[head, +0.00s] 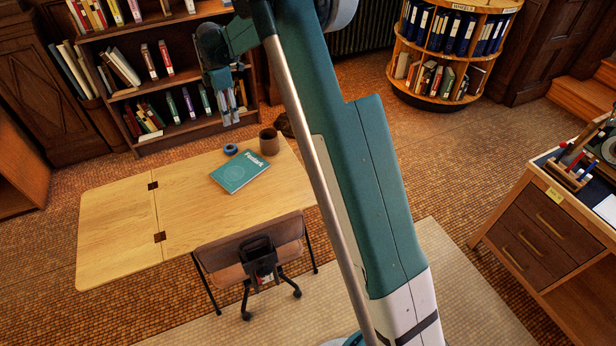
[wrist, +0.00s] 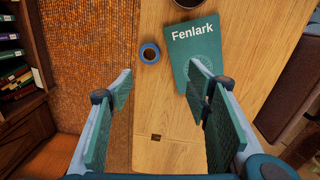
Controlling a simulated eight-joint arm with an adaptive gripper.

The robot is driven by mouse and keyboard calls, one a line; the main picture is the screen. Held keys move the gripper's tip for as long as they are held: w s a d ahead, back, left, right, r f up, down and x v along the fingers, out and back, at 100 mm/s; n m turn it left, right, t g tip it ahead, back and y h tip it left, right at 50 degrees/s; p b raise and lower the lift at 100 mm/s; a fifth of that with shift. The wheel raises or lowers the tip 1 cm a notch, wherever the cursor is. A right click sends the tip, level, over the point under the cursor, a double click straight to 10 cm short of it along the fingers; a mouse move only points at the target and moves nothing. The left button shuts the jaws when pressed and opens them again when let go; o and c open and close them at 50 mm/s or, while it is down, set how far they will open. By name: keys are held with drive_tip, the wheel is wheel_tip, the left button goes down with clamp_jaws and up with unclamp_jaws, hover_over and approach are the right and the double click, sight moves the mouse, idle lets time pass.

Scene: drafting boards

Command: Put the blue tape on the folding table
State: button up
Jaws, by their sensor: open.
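The blue tape (head: 231,150) is a small ring lying flat on the pale wooden folding table (head: 195,205), near its far edge beside a teal book. In the wrist view the tape (wrist: 142,54) lies on the table's wood (wrist: 165,100), left of the book, and nothing hides it. My gripper (head: 232,112) hangs above the far side of the table, in front of the bookshelf in the picture. In the wrist view my gripper (wrist: 161,76) is open and empty, with its fingers wide apart. The tape shows beyond the fingertips, apart from them.
The teal book (head: 240,172) titled Fenlark and a brown cup (head: 269,143) stand close to the tape. A chair (head: 250,252) is at the table's near side. A bookshelf (head: 190,75) stands behind. The table's left part is clear.

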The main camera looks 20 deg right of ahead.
drive_tip(key=s+d+r+m+t, duration=0.25)
drive_tip(key=s+r+m, duration=0.25)
drive_tip(key=s+r, duration=0.7)
drive_tip(key=s+d+r+m+t, duration=0.1)
drive_tip(key=s+d+r+m, duration=0.4)
drive_tip(key=s, duration=1)
drive_tip(key=s+d+f+m+t, duration=0.1)
drive_tip(key=s+m, duration=0.8)
drive_tip(key=s, duration=2)
drive_tip(key=shift+f+t, duration=0.4)
drive_tip(key=shift+t, duration=0.55)
